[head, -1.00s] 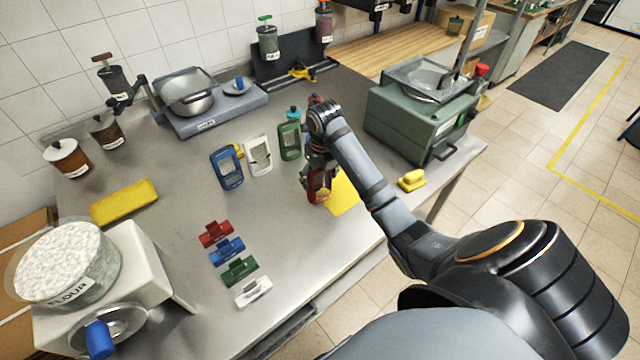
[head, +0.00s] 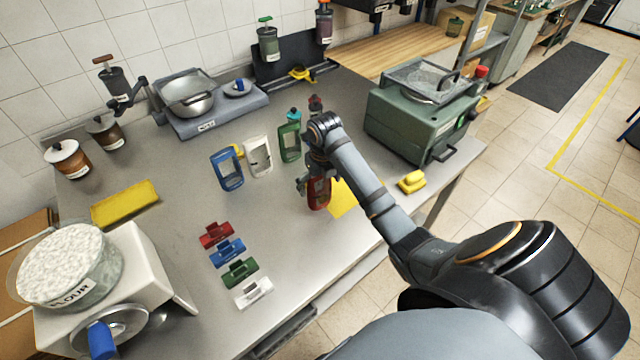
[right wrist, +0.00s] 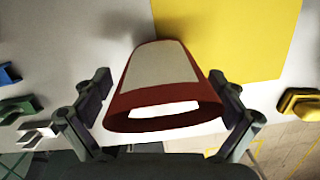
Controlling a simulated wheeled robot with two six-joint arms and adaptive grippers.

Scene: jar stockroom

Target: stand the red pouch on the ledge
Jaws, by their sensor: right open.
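The red pouch (head: 318,196) looks upright at the left edge of a flat yellow sheet (head: 343,199) on the steel counter. In the right wrist view, the pouch (right wrist: 158,95), with its pale panel, lies between the fingers of my right gripper (right wrist: 160,88). The fingers are open, one on each side of it, with a visible gap. In the head view my right gripper (head: 310,180) is just above and behind the pouch and hides part of it. I cannot tell which surface is the ledge. My left gripper is out of view.
Blue (head: 227,170), white (head: 258,156) and green (head: 290,142) pouches stand behind left. Several coloured clips (head: 228,251) lie in front. A green machine (head: 420,115) stands right, with a yellow block (head: 411,182) near it. The counter's middle left is clear.

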